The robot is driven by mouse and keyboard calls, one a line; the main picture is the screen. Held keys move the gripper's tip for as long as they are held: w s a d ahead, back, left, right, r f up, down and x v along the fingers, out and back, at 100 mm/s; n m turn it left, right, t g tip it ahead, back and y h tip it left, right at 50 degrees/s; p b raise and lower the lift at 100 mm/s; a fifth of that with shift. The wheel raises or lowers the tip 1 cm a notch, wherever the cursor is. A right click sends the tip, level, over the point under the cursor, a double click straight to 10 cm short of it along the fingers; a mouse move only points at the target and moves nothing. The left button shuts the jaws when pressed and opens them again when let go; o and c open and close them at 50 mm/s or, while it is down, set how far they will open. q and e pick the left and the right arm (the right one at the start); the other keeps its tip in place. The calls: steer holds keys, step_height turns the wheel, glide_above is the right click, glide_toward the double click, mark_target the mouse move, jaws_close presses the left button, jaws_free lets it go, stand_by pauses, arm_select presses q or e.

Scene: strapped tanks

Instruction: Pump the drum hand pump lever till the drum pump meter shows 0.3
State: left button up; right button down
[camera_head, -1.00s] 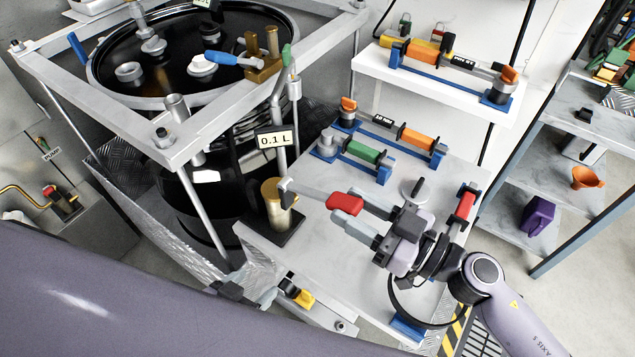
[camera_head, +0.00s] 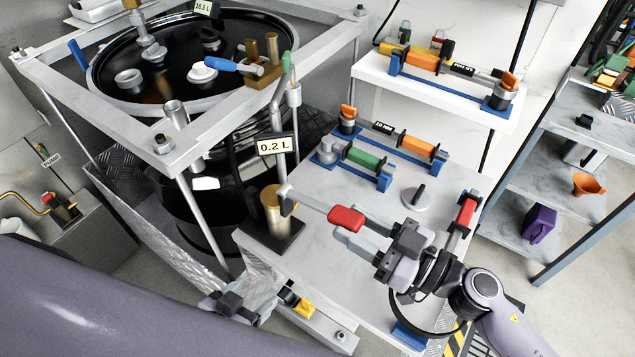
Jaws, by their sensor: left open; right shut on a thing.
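The drum hand pump has a brass cylinder (camera_head: 276,208) on a dark base at the table's left edge. Its grey lever (camera_head: 308,202) reaches right to a red grip (camera_head: 346,218). My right gripper (camera_head: 358,226) is shut on the lever's red grip end. The drum pump meter (camera_head: 274,146) on the pump's pipe reads 0.2 L. My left gripper (camera_head: 236,304) is open at the bottom, below the table's left corner, and holds nothing that I can see. Its fingers are partly hard to make out.
A black drum (camera_head: 255,95) stands in a grey frame at the left; its label reads 18.5 L. The table (camera_head: 330,265) carries blue racks with green and orange tools (camera_head: 362,154). A red tool (camera_head: 464,212) lies at its right. A shelf stands far right.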

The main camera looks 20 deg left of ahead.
steer(key=r+p, duration=0.2)
steer(key=shift+w+a+r, duration=0.1)
steer(key=shift+a+r, duration=0.3)
steer(key=shift+w+a+r, duration=0.1)
steer(key=shift+a+r, duration=0.2)
steer(key=shift+r, duration=0.6)
steer(key=shift+w+a+r, duration=0.1)
steer(key=shift+r, duration=0.05)
steer(key=c, duration=1.1)
jaws_free()
steer(key=shift+a+r, duration=0.1)
steer(key=shift+r, duration=0.1)
steer(key=o, duration=0.5)
steer(key=shift+o, duration=0.3)
steer(key=shift+f, duration=0.1)
